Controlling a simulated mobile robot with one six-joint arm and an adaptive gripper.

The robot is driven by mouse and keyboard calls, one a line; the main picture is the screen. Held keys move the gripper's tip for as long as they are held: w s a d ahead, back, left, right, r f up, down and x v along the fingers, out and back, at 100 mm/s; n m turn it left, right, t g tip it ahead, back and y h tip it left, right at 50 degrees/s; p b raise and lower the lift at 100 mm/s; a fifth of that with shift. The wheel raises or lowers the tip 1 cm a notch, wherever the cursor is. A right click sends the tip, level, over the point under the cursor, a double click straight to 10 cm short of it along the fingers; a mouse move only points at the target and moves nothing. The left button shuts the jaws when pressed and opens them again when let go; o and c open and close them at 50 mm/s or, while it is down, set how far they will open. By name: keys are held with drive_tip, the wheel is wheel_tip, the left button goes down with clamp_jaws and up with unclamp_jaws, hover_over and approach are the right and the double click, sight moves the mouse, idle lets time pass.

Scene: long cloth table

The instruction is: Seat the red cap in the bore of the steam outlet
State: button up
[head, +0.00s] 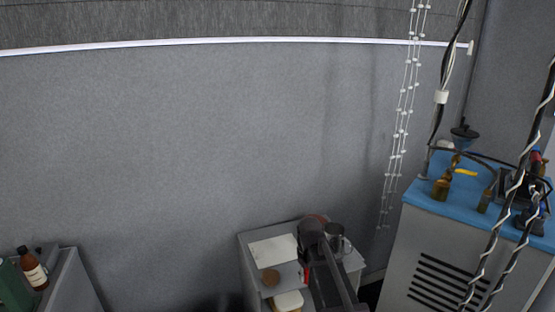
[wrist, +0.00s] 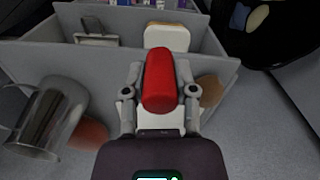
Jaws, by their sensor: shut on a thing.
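The red cap (wrist: 160,80), long and rounded at its end, is held between the two fingers of my gripper (wrist: 160,92) in the wrist view. The gripper is shut on it, over the grey table unit. In the head view my gripper and dark arm cover part of this unit, and a small red patch (head: 307,274) shows beside the arm; it may be the cap. I cannot make out the steam outlet or its bore for certain in either view.
A metal jug (wrist: 48,115) stands left of my gripper, near a reddish round thing (wrist: 88,133). A brown disc (wrist: 210,90) lies right of the fingers. A grey bin (wrist: 120,58) holds a pale block (wrist: 167,37). A blue-topped cabinet (head: 420,192) with bottles stands at right, with cables hanging before it.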

drive_tip(key=shift+r+p, duration=4.45)
drive_tip(key=shift+r, duration=0.35)
drive_tip(key=shift+s, duration=0.15)
